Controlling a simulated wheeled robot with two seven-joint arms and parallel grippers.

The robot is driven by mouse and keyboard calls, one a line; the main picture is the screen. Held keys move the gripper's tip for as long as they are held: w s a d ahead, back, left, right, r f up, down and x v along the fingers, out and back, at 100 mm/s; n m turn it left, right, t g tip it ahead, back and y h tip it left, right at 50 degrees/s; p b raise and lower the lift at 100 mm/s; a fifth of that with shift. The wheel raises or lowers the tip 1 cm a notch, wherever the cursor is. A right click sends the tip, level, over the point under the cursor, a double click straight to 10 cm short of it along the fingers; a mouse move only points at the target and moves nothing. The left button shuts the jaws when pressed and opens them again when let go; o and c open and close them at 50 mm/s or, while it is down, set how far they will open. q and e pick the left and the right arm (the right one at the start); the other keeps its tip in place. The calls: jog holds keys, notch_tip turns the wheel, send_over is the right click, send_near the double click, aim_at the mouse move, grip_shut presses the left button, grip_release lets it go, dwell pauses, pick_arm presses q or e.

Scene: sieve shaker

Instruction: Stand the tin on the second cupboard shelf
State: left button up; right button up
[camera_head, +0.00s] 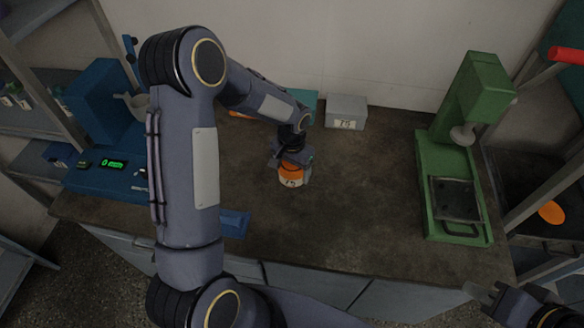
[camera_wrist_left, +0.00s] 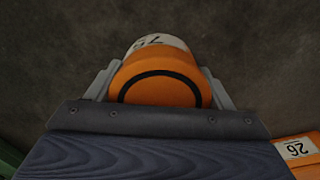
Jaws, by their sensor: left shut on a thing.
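The tin (camera_head: 291,180) is orange with a white label and is at the middle of the bench, upright in the head view. In the left wrist view the tin (camera_wrist_left: 158,72) sits between the two fingers, its orange end with a dark ring facing the camera. My left gripper (camera_head: 292,168) is shut on it from above. I cannot tell whether the tin touches the bench. My right gripper (camera_head: 488,293) is at the lower right, away from the tin; its opening is unclear. Open shelving (camera_head: 545,235) stands at the right; I cannot tell whether it is the cupboard.
A green press-like machine (camera_head: 450,170) stands at the bench's right. A grey labelled box (camera_head: 346,111) is at the back. A blue machine (camera_head: 103,165) and another shelf rack (camera_head: 30,125) are at the left. The bench between tin and green machine is clear.

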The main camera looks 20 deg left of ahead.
pick_arm(q)
jog(key=o, duration=1.1)
jog(key=shift+f, duration=0.1)
jog(key=shift+c, duration=0.2)
